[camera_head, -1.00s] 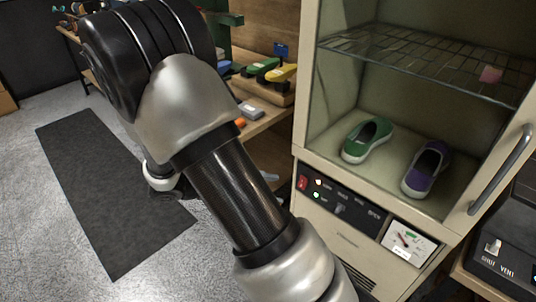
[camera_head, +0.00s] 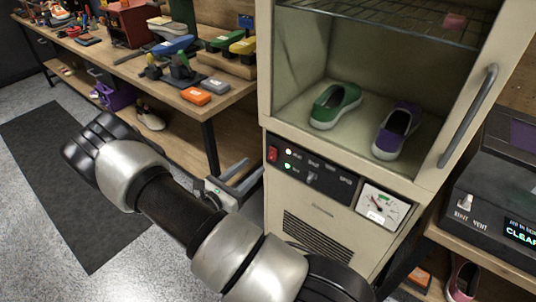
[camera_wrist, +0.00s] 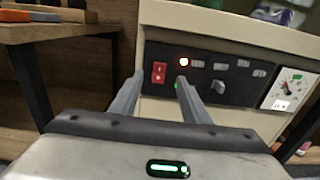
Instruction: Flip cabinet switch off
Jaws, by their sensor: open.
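The cream cabinet (camera_head: 315,208) stands right of centre in the head view, with a black control panel (camera_head: 333,185) below its shoe compartment. A red rocker switch (camera_head: 272,154) is at the panel's left end; it also shows in the wrist view (camera_wrist: 159,72). A dark knob (camera_wrist: 217,87) is farther right. My gripper (camera_head: 240,178) is open and empty, in front of the panel's left end. In the wrist view, the red switch appears between the fingertips (camera_wrist: 160,78); I cannot tell any contact.
A green shoe (camera_head: 335,106) and a purple shoe (camera_head: 397,131) sit inside the cabinet below a wire rack. A door handle (camera_head: 468,116) is at right. A wooden workbench (camera_head: 130,68) with tools stands at left. A black machine (camera_head: 490,200) stands at the right.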

